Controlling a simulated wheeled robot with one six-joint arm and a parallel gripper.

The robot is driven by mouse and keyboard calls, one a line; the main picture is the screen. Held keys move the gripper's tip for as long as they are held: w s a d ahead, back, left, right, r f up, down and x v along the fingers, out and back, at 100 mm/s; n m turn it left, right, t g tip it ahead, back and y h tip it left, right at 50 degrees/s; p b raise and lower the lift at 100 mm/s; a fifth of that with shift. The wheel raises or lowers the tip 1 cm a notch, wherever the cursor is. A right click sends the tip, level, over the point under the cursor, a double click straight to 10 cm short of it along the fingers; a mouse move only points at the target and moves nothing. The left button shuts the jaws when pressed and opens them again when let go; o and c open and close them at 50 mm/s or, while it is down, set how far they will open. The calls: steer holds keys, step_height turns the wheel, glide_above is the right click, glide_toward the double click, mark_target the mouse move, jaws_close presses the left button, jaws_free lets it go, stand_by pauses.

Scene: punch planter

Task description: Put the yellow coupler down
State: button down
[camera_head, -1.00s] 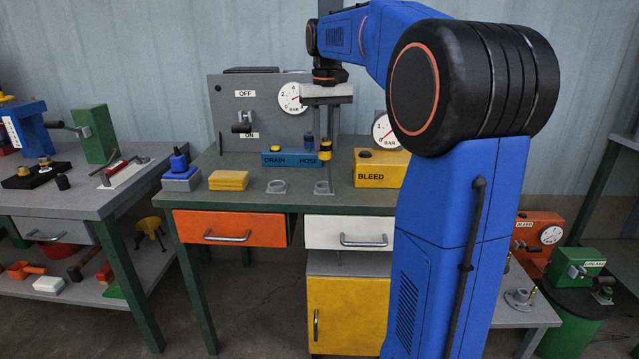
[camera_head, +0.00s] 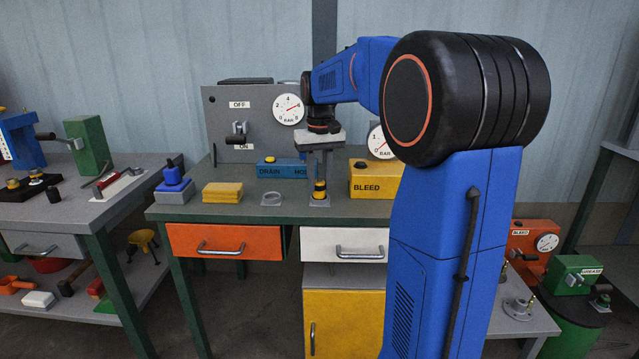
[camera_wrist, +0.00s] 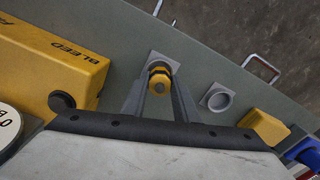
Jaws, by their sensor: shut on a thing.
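The yellow coupler (camera_head: 320,189) is upright, with a dark band, low over the bench top. It also shows from above in the wrist view (camera_wrist: 159,83). My gripper (camera_head: 319,180) points down and is shut on it, with a finger on each side in the wrist view (camera_wrist: 160,90). Right under the coupler is a grey holder (camera_head: 319,203), whose square plate shows past the coupler in the wrist view (camera_wrist: 157,57). The coupler hides the holder's opening, so I cannot tell whether it is seated inside.
An empty grey round holder (camera_head: 271,198) stands to the left, then a yellow block (camera_head: 223,192) and a blue coupler (camera_head: 173,173) on a grey base. The blue DRAIN HOSE block (camera_head: 272,170) is behind. The yellow BLEED box (camera_head: 372,181) is close on the right.

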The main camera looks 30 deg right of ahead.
mark_target(319, 181)
steer(key=shift+f, duration=0.55)
steer(key=c, duration=1.5)
jaws_free()
steer(key=shift+o, duration=0.5)
steer(key=shift+w+f, duration=0.1)
steer(key=shift+f, duration=0.1)
steer(key=shift+r, duration=0.2)
step_height(319, 181, up, 12)
steer(key=s+a+f+n+t, duration=0.1)
steer(key=s+a+f, duration=0.4)
steer(key=s, duration=0.5)
steer(key=s+a+f+n+t, duration=0.1)
steer(key=s+a+f+t, duration=0.1)
steer(key=s+a+f, duration=0.3)
steer(key=s+a+f+n+t, duration=0.1)
steer(key=s+a+f, duration=0.4)
steer(key=s+f, duration=0.7)
steer(key=s, duration=0.3)
steer(key=shift+s+a+t, duration=0.2)
steer(key=shift+a+t, duration=0.1)
steer(key=shift+a, duration=0.05)
